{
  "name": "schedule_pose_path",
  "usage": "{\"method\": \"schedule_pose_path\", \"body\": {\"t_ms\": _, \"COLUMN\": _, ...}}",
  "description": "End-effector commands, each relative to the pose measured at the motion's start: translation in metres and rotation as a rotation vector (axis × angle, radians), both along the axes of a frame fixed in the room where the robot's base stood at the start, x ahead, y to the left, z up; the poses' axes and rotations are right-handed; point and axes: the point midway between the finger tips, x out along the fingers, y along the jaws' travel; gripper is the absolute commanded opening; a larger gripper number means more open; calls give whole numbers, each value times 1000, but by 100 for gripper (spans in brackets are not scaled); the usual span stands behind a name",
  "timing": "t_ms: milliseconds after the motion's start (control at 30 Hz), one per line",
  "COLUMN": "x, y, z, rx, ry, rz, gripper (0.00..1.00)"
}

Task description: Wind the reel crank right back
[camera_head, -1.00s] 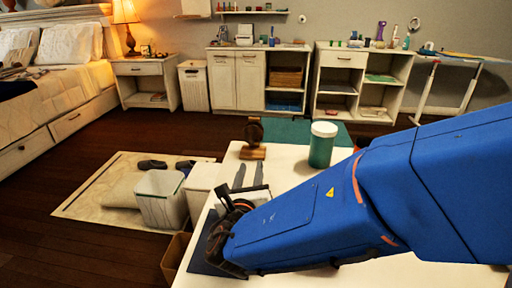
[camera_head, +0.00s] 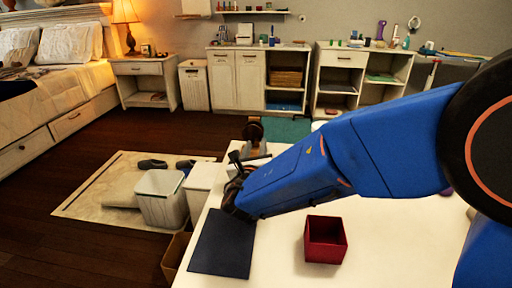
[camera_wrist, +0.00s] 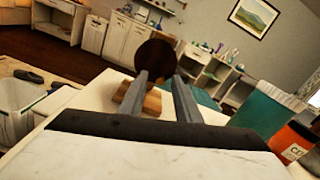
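The reel (camera_head: 253,130), a dark brown disc on a wooden base, stands at the far edge of the white table in the head view. In the wrist view the reel (camera_wrist: 155,57) is straight ahead, its wooden base (camera_wrist: 135,102) partly hidden by a finger. I cannot make out the crank. My gripper (camera_wrist: 160,90) is open, with its two grey fingers apart and pointing at the reel. Nothing shows gripped between them. In the head view my gripper (camera_head: 250,160) is low at the table's left side, just in front of the reel.
A dark blue mat (camera_head: 222,243) and a red open box (camera_head: 325,240) lie on the white table (camera_head: 390,250). A teal canister (camera_wrist: 265,110) and an orange can (camera_wrist: 295,138) show at right in the wrist view. White bins (camera_head: 160,198) stand left of the table.

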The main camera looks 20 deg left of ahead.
Motion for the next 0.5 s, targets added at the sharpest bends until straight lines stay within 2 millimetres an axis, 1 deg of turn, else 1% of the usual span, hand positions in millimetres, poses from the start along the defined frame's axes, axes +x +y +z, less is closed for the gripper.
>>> {"method": "schedule_pose_path", "body": {"t_ms": 167, "x": 0, "y": 0, "z": 0, "rx": 0, "ry": 0, "rz": 0, "gripper": 30}}
{"method": "schedule_pose_path", "body": {"t_ms": 200, "x": 0, "y": 0, "z": 0, "rx": 0, "ry": 0, "rz": 0, "gripper": 28}}
{"method": "schedule_pose_path", "body": {"t_ms": 267, "x": 0, "y": 0, "z": 0, "rx": 0, "ry": 0, "rz": 0, "gripper": 13}}
{"method": "schedule_pose_path", "body": {"t_ms": 300, "x": 0, "y": 0, "z": 0, "rx": 0, "ry": 0, "rz": 0, "gripper": 4}}
{"method": "schedule_pose_path", "body": {"t_ms": 333, "x": 0, "y": 0, "z": 0, "rx": 0, "ry": 0, "rz": 0, "gripper": 0}}
{"method": "schedule_pose_path", "body": {"t_ms": 500, "x": 0, "y": 0, "z": 0, "rx": 1, "ry": 1, "rz": 0, "gripper": 0}}
